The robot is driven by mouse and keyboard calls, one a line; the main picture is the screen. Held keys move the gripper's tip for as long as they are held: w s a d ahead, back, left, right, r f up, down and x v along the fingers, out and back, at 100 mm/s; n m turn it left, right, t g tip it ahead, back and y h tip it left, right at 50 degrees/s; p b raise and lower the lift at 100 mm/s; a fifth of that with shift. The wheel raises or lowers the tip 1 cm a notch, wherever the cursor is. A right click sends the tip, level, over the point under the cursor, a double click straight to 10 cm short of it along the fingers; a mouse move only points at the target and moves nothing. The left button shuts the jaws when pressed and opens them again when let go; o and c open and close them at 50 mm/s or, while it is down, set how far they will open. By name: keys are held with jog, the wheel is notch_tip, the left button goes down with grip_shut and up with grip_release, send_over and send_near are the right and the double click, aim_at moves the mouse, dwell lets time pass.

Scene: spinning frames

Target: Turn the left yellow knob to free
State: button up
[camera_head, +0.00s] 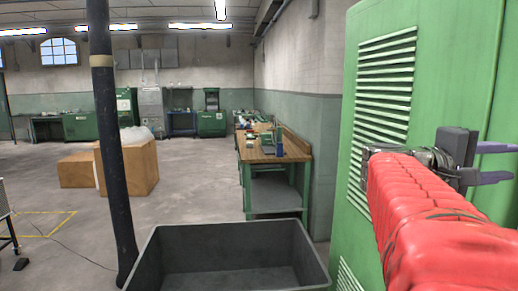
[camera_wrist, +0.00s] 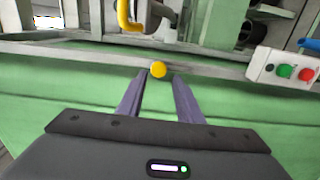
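A round yellow knob (camera_wrist: 158,69) shows in the wrist view, on the grey rail of a green machine. My gripper (camera_wrist: 160,75) points at it with two purple-grey fingers apart and nothing between them. The knob appears just beyond the fingertips, roughly centred between them; I cannot tell the exact gap in depth. A bent yellow handle or pipe (camera_wrist: 125,18) is above and to the left of the knob. In the head view my gripper (camera_head: 497,163) is at the right, beside the green machine, and no knob is visible there.
A control box with green and red buttons (camera_wrist: 285,71) is right of the knob. The green vented cabinet (camera_head: 385,95) stands close beside my red-sleeved arm. A grey bin (camera_head: 230,233) is in front, near a black post (camera_head: 108,130). A workbench (camera_head: 272,150) stands farther back.

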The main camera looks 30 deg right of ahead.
jog(key=v, duration=0.7)
jog(key=shift+a, duration=0.35)
jog(key=shift+w+f, duration=0.1)
jog(key=shift+w, duration=0.05)
jog(key=w+a+f+n+t+y, duration=0.1)
jog(key=w+a+f+t+y, duration=0.2)
jog(key=f, duration=0.5)
jog(key=w+a+f+t+y, duration=0.25)
jog(key=a+f, duration=0.25)
jog(key=f, duration=0.3)
jog(key=w+a+f+n+t+y, duration=0.1)
jog(key=w+a+f+t+y, duration=0.15)
jog(key=f, duration=0.65)
jog(key=w+a+f+n+t+y, duration=0.1)
jog(key=a+f+y, duration=0.2)
jog(key=a, duration=0.7)
jog(key=w+a+f+n+t+y, duration=0.1)
jog(key=a+f+t+y, duration=0.1)
jog(key=a, duration=0.8)
jog(key=w+a+f+t+y, duration=0.1)
jog(key=w+a+f+y, duration=0.1)
jog(key=a, duration=0.8)
notch_tip(320, 180, down, 2)
jog(key=shift+a+f+n+t+y, duration=0.2)
jog(key=shift+a+n+t+y, duration=0.15)
jog(key=shift+y, duration=0.45)
